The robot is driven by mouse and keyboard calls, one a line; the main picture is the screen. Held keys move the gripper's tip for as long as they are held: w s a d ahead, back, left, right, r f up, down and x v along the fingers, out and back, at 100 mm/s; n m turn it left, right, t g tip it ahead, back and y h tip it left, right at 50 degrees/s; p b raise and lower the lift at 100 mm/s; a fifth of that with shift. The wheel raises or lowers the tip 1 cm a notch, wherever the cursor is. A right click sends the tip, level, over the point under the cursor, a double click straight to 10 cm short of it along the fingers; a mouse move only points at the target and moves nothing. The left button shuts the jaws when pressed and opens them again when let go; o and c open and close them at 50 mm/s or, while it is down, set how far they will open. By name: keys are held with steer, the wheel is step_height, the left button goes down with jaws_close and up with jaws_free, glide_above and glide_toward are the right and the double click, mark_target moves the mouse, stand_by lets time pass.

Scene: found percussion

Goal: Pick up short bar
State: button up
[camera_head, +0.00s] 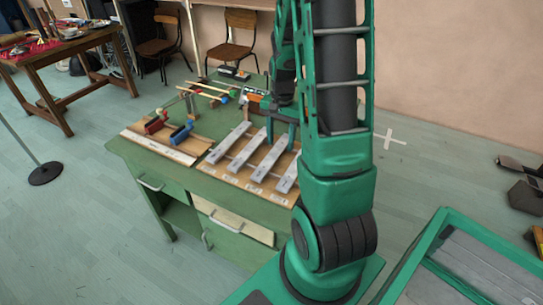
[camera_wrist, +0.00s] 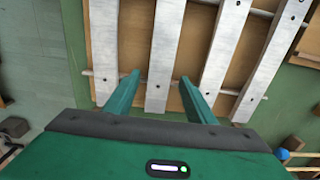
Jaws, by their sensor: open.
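Several pale grey metal bars lie side by side on a wooden bar frame (camera_head: 233,179) on the green table. Which is the short bar is unclear, because the wrist view cuts off their ends and my arm hides part of the rightmost bar (camera_head: 288,180) in the head view. My gripper (camera_head: 280,138) is above the back part of the bars, fingers pointing down. In the wrist view my gripper (camera_wrist: 160,88) is open and empty, and the second bar from the left (camera_wrist: 164,50) shows between its fingertips. The gap in height is hard to judge.
Red and blue clamp-like pieces (camera_head: 180,133) on a board stand left of the bars. Sticks and a blue ball (camera_wrist: 282,153) lie behind. A green-rimmed tray (camera_head: 402,262) is at the right front. A wooden table (camera_head: 57,59) and chairs stand farther back.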

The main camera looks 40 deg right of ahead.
jaws_close()
steer(key=shift+r, duration=0.15)
